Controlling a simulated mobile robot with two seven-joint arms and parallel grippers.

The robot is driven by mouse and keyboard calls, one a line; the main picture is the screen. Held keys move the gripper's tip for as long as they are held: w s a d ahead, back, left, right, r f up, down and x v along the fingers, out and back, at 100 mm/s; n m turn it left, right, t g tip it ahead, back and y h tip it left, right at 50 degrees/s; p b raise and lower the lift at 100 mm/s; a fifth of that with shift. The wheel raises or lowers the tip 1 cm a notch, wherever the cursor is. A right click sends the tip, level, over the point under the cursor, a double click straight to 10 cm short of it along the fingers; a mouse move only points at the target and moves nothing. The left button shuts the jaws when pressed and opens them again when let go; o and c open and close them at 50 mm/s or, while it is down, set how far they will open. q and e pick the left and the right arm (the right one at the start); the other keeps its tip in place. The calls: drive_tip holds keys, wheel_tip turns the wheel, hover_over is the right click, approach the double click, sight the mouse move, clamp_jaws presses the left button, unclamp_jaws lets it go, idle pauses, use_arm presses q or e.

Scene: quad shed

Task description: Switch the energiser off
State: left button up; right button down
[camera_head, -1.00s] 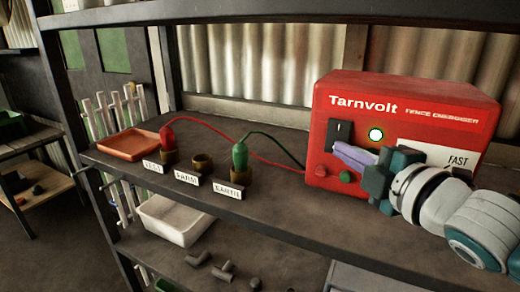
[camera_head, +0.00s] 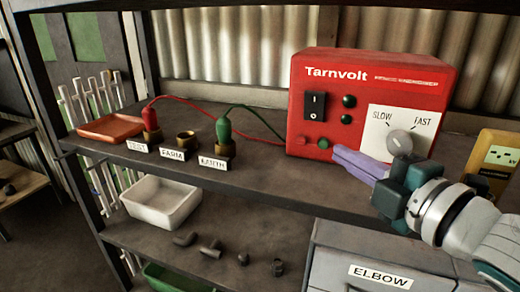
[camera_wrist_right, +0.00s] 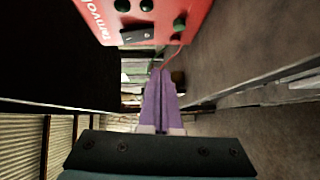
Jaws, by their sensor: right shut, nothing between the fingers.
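The energiser (camera_head: 375,72) is a red box lettered Tarnvolt, standing on the shelf. Its black rocker switch (camera_head: 315,106), marked I and O, is on the left of the front and shows in full; which side is pressed in is hard to tell. The upper lamp (camera_head: 348,101) beside it is dark green and unlit. My right gripper (camera_head: 336,151), with purple fingers, is shut and empty, below and right of the switch and apart from it. The right wrist view also shows the fingers (camera_wrist_right: 158,75) together and the switch (camera_wrist_right: 138,37) ahead. My left gripper is out of view.
A SLOW/FAST dial (camera_head: 400,143) is above my gripper. The green plug (camera_head: 223,130) is in the EARTH socket and the red plug (camera_head: 149,118) in the TEST socket; the FARM socket (camera_head: 186,139) is empty. A yellow unit (camera_head: 497,160) stands at right.

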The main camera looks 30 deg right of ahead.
drive_tip(key=shift+s+a+f, duration=0.1)
drive_tip(key=shift+s+f, duration=0.05)
drive_tip(key=shift+s, duration=0.6)
drive_tip(key=shift+s+f, duration=0.1)
drive_tip(key=shift+s, duration=0.65)
